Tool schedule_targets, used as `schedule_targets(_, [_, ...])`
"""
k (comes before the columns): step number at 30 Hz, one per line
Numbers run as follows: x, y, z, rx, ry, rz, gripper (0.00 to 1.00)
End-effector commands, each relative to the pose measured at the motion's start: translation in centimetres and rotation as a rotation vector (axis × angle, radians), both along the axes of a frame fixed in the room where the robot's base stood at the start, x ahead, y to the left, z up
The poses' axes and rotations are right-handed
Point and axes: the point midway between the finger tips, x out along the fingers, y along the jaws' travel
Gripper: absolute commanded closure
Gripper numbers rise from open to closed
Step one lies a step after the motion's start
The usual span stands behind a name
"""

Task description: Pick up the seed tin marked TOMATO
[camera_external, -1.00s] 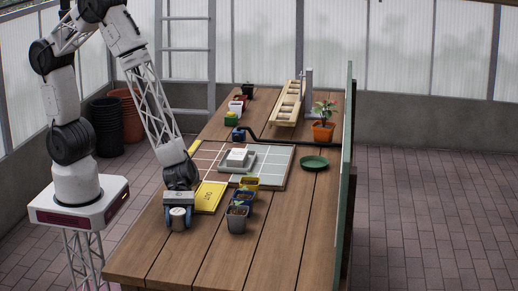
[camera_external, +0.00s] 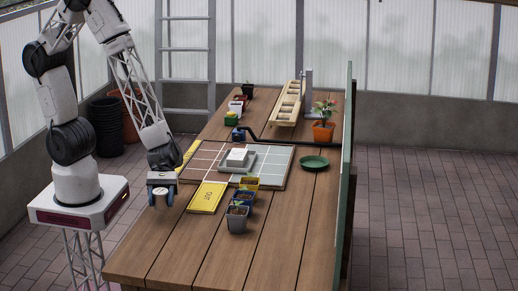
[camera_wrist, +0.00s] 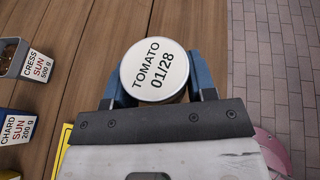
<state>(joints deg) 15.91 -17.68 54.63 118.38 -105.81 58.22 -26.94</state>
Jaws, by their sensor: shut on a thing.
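The seed tin (camera_wrist: 154,70) is round with a white lid reading TOMATO 01/28 in the wrist view. My gripper (camera_wrist: 155,85) has its blue fingers on both sides of the tin and is shut on it. In the external view my gripper (camera_external: 161,196) is over the left edge of the table, left of the yellow OUT mat. The tin (camera_external: 161,201) shows there as a small pale shape between the fingers. Whether its base touches the table cannot be told.
Pots labelled CRESS (camera_wrist: 14,57) and CHARD (camera_wrist: 15,127) stand left of the tin in the wrist view. The yellow OUT mat (camera_external: 207,197), a tiled board (camera_external: 272,161) and a green saucer (camera_external: 314,163) lie on the table (camera_external: 180,248). The front tabletop is clear.

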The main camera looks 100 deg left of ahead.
Motion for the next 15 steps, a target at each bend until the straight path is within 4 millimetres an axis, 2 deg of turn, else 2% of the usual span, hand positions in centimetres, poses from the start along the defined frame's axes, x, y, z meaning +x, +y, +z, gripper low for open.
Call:
schedule_targets(6, [-3.5, 2.1, 0.4, 0.001, 0.001, 0.001, 0.72])
schedule_targets(15, [-6.6, 3.9, 0.7, 0.0, 0.0, 0.001, 0.72])
